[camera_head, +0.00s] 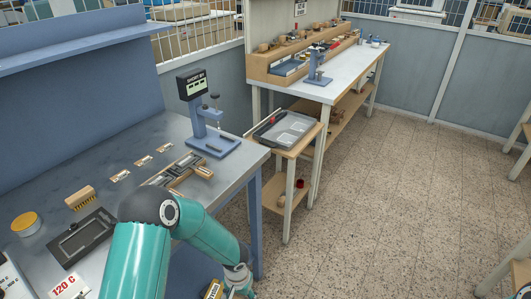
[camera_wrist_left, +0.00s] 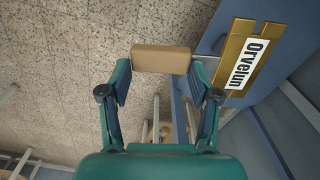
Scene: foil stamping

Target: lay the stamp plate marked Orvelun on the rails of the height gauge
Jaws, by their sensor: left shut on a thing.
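The brass stamp plate marked Orvelun (camera_wrist_left: 245,55) shows large in the left wrist view, with dark letters on a white label. It also shows at the bottom edge of the head view (camera_head: 213,290), in front of the bench. My left gripper (camera_wrist_left: 160,62) is shut on a tan block (camera_wrist_left: 160,58) beside the plate. The block looks like the plate's grip, but the joint between them is not clear. The blue height gauge (camera_head: 215,145), with a lit display (camera_head: 193,84), stands at the bench's far right corner. My right gripper is out of view.
The grey bench (camera_head: 185,128) carries several small plates (camera_head: 120,175), a brush (camera_head: 79,198), a yellow tin (camera_head: 25,223), a dark frame (camera_head: 82,238) and a wood-handled holder (camera_head: 178,178) near the gauge. A tray (camera_head: 285,131) sits on a side stand.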

